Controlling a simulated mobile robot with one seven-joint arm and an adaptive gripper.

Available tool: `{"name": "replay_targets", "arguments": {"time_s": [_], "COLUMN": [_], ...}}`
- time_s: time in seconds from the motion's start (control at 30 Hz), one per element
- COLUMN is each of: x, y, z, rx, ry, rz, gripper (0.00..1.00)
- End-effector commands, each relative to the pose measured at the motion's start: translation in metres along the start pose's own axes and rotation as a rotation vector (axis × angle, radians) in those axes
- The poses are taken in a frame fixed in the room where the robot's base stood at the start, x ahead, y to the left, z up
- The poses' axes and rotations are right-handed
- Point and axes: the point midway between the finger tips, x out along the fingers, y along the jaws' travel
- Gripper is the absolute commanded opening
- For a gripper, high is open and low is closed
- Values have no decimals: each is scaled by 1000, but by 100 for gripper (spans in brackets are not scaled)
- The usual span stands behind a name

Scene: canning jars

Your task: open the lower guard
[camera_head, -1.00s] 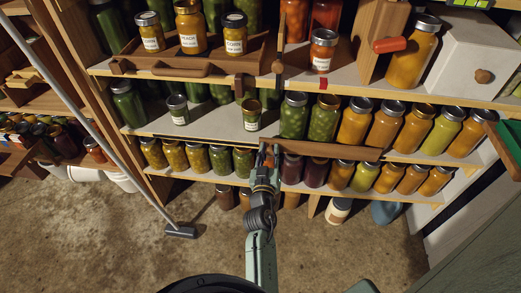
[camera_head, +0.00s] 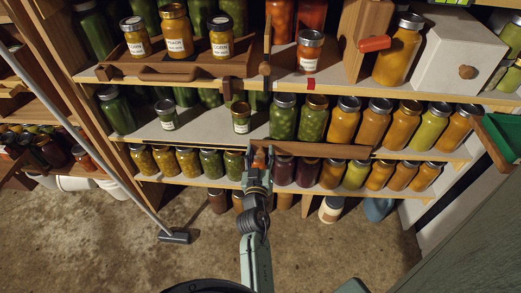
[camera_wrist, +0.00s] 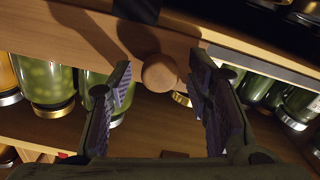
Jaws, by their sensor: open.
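The lower guard (camera_head: 320,150) is a long brown wooden bar lying level along the front of the middle shelf, before the jars' bases. In the wrist view, which shows jars upside down, a wooden plank (camera_wrist: 90,30) carries a round wooden knob (camera_wrist: 160,73). My gripper (camera_head: 258,162) is at the guard's left end, and its fingers hide that part in the head view. In the wrist view my gripper (camera_wrist: 160,95) is open, one finger to each side of the knob. I see a gap between the knob and each finger.
Green jars (camera_head: 298,120) and orange jars (camera_head: 343,122) stand close behind the guard. A small labelled jar (camera_head: 241,117) stands left of it. More jars (camera_head: 332,174) line the shelf below. A broom (camera_head: 173,237) leans at left; the concrete floor (camera_head: 320,255) in front is mostly clear.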

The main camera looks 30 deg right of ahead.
Motion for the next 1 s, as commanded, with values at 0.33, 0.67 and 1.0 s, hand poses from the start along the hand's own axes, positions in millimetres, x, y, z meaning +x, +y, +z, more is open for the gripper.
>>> {"name": "replay_targets", "arguments": {"time_s": [0.33,0.67,1.0], "x": [0,0,0], "y": [13,25,26], "z": [-55,-94,-96], "rx": [3,1,1], "ry": [6,1,0], "rz": [-2,0,0], "gripper": [46,46,46]}}
